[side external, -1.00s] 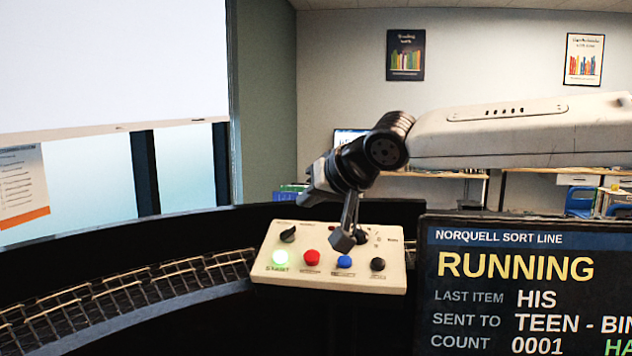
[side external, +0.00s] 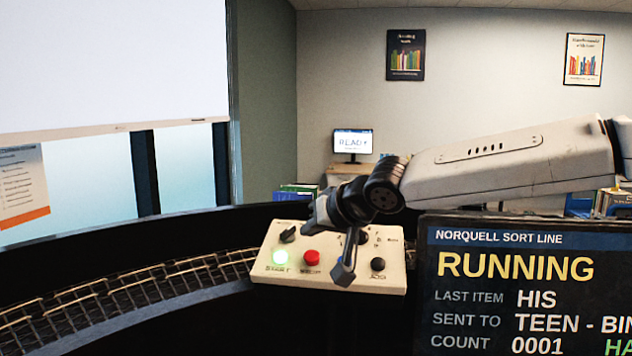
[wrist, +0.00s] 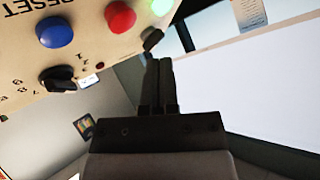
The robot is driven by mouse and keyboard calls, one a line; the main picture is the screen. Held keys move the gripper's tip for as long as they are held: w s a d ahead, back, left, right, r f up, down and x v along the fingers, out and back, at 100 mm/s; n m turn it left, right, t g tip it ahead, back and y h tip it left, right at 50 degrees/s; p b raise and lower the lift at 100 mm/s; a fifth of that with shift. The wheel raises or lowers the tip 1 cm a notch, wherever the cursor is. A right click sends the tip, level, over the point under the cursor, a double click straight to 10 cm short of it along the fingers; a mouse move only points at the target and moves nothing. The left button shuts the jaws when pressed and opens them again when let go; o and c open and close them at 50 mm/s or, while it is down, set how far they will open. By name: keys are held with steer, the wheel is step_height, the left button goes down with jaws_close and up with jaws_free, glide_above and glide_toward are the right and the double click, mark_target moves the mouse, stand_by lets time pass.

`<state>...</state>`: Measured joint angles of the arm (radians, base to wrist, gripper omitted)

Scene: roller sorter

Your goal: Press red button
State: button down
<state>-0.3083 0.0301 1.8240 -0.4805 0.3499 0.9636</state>
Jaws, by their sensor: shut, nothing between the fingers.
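The red button (side external: 311,257) sits on the cream control panel (side external: 268,248), between a lit green button (side external: 279,257) and my gripper. My gripper (side external: 343,272) is shut and empty, its fingers pointing down at the panel just right of the red button. It hides the blue button in the side view. I cannot tell whether the tip touches the panel. In the wrist view, the red button (wrist: 120,16) lies up and left of my shut fingers (wrist: 158,60), between the blue button (wrist: 54,32) and the green one.
A black button (side external: 377,264) is right of my gripper, and a black knob (side external: 288,236) stands behind the green button. A dial (wrist: 57,80) shows in the wrist view. A curved roller track (side external: 130,295) runs left; a "RUNNING" screen (side external: 525,290) stands at right.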

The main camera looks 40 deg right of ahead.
mark_target(305, 253)
steer(key=shift+w+d+f, duration=0.2)
steer(key=shift+f, duration=0.45)
steer(key=shift+w+d+f, duration=0.15)
steer(key=shift+f, duration=0.5)
steer(key=shift+w+d+f, duration=0.1)
steer(key=shift+f, duration=0.35)
steer(key=shift+w+d+f, duration=0.1)
steer(key=shift+f, duration=0.3)
stand_by(2.4)
steer(key=shift+r, duration=0.15)
steer(key=shift+s+a+r, duration=0.2)
steer(key=shift+a+r, duration=0.05)
steer(key=shift+r, duration=0.45)
steer(key=shift+s+a+r, duration=0.2)
steer(key=shift+r, duration=0.6)
steer(key=shift+s+a+r, duration=0.2)
steer(key=shift+r, duration=0.55)
steer(key=shift+s+a+r, duration=0.2)
steer(key=shift+r, duration=0.6)
